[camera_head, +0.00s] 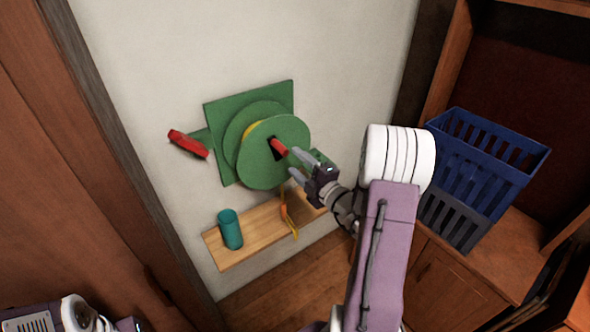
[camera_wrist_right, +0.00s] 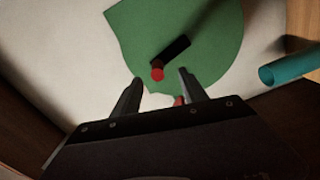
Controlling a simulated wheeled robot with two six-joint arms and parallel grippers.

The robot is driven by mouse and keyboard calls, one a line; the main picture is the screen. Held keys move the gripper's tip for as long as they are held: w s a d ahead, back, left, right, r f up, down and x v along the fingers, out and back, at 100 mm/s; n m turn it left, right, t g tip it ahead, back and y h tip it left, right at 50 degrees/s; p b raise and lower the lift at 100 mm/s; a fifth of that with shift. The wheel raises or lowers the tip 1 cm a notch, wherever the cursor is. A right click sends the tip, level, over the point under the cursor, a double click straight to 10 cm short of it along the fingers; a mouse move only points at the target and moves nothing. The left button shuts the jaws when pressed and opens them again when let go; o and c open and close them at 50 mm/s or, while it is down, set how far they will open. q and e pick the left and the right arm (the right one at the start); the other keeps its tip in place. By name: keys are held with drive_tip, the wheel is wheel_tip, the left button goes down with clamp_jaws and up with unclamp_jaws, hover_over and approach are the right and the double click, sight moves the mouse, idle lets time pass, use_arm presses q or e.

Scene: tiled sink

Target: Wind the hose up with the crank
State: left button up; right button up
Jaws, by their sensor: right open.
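A green hose reel (camera_head: 262,140) is mounted on the white wall, with a little yellow hose showing between its discs. Its crank has a black arm (camera_wrist_right: 171,49) and a red knob (camera_head: 279,146) on the front disc. The red knob also shows in the right wrist view (camera_wrist_right: 157,73), just beyond and between the fingertips. My right gripper (camera_head: 292,162) is open and empty, close in front of the knob; contact cannot be told. An orange hose end (camera_head: 284,212) hangs below the reel with yellow hose.
A red handle (camera_head: 188,144) sticks out left of the reel. A teal cup (camera_head: 230,230) stands on a wooden shelf (camera_head: 255,228) below. A blue crate (camera_head: 485,160) and a dark basket (camera_head: 452,218) stand on the cabinet at right. The wall above the reel is clear.

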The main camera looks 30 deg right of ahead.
sight(279, 147)
drive_tip(key=shift+s+a+r, duration=0.3)
drive_tip(key=shift+s+r, duration=0.15)
drive_tip(key=shift+s, duration=0.35)
drive_tip(key=shift+w+a, duration=0.1)
drive_tip(key=shift+w, duration=0.05)
drive_tip(key=w, duration=1)
drive_tip(key=shift+a+f, duration=0.1)
drive_tip(key=shift+f, duration=0.1)
drive_tip(key=shift+w+a, duration=0.1)
drive_tip(key=shift+w, duration=0.15)
clamp_jaws()
